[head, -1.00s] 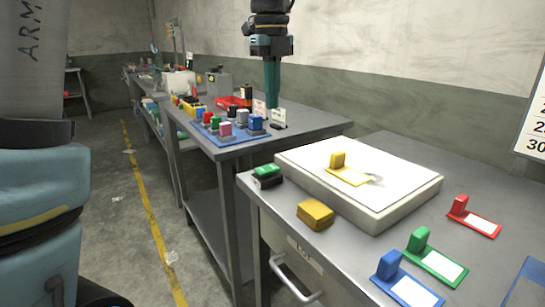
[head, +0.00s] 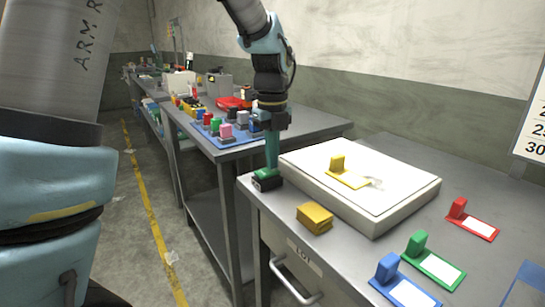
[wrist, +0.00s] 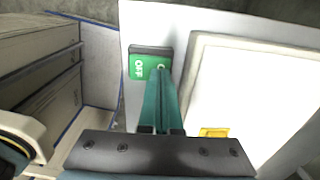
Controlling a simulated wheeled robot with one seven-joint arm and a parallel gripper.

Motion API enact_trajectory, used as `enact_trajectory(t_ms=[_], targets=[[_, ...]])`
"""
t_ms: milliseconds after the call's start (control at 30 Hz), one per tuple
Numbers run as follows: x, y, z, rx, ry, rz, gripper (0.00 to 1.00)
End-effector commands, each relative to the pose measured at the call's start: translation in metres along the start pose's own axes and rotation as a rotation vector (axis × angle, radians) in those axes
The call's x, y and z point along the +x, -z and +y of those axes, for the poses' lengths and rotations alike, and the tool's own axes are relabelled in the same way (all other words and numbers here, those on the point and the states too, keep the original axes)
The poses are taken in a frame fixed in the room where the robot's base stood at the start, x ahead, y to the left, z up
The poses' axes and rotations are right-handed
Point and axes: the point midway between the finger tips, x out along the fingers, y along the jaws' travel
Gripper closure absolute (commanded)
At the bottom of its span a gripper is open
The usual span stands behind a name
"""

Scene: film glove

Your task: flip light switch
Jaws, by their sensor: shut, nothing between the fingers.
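The light switch (head: 266,184) is a small green rocker on a dark base, at the near left corner of the workbench, left of the white light box (head: 405,214). In the wrist view the switch (wrist: 138,66) shows the white letters "OFF" on its green face. My gripper (head: 271,172) is shut and empty, with its green fingers pointing down. Its fingertips also show in the wrist view (wrist: 161,72), over the right end of the switch. They look to be at or just above its surface; I cannot tell if they touch. In the head view the fingers partly hide the switch.
A yellow block (head: 315,216) lies in front of the light box, and a yellow tagged piece (head: 340,165) stands on it. Blue (head: 388,267), green (head: 417,243) and red (head: 458,209) tagged pieces stand to the right. Another bench (head: 245,148) with coloured items is behind.

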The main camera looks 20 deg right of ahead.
Motion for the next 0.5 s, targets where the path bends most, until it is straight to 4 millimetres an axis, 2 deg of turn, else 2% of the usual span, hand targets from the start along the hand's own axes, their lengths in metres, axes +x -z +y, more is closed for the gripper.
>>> enact_trajectory(t_ms=[500], targets=[[0.0022,0.0004,-0.0016,0.000,-0.038,0.004,1.00]])
